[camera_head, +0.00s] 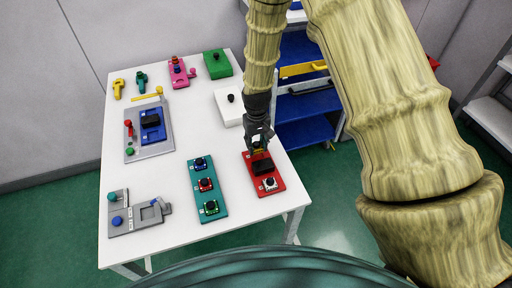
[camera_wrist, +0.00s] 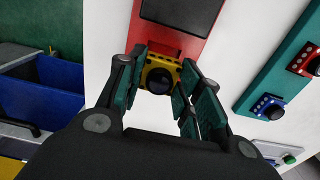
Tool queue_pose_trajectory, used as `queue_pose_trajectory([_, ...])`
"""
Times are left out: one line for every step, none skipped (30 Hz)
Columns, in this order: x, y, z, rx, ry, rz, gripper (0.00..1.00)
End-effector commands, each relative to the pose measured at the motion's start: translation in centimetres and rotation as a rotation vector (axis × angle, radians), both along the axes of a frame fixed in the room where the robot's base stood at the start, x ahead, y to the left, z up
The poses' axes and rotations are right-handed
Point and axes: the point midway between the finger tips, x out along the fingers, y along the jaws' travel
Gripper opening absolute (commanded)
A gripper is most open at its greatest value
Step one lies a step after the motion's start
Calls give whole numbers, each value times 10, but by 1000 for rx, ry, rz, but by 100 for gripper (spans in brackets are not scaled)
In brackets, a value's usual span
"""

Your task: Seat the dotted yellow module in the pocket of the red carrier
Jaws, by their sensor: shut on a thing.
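The red carrier (camera_head: 279,184) lies near the right edge of the white table in the head view, with a black block (camera_head: 263,167) at its middle and a white module (camera_head: 270,184) at its near end. My gripper (camera_wrist: 160,86) is shut on the yellow module (camera_wrist: 156,59), which has a round black top. The module is at the far end of the carrier; whether it is in a pocket or above it, I cannot tell. In the head view my gripper (camera_head: 260,141) largely covers it.
A teal carrier (camera_head: 222,190) with several modules lies left of the red one. A white block (camera_head: 228,107), a green block (camera_head: 217,64) and grey fixtures (camera_head: 133,219) stand elsewhere on the table (camera_head: 170,178). A blue-shelved cart (camera_head: 305,105) stands behind the right edge.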

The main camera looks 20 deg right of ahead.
Motion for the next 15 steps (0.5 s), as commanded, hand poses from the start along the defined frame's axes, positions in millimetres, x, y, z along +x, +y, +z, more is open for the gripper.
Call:
queue_pose_trajectory([-1,0,-3,0,3,0,8])
queue_pose_trajectory([-1,0,-6,0,3,0,8])
queue_pose_trajectory([-1,0,-10,0,2,0,8])
queue_pose_trajectory([-1,0,-13,0,2,0,8])
queue_pose_trajectory([-1,0,-15,0,2,0,8])
queue_pose_trajectory([-1,0,-19,0,2,0,8])
queue_pose_trajectory([-1,0,-21,0,2,0,8])
queue_pose_trajectory([-1,0,-23,0,2,0,8])
queue_pose_trajectory([-1,0,-25,0,2,0,8])
queue_pose_trajectory([-1,1,-27,0,2,0,8])
queue_pose_trajectory([-1,0,-27,0,1,0,8])
queue_pose_trajectory([0,0,-28,0,0,0,8])
queue_pose_trajectory([0,1,-29,0,0,0,8])
queue_pose_trajectory([0,1,-29,0,0,0,8])
queue_pose_trajectory([0,0,-29,0,0,0,8])
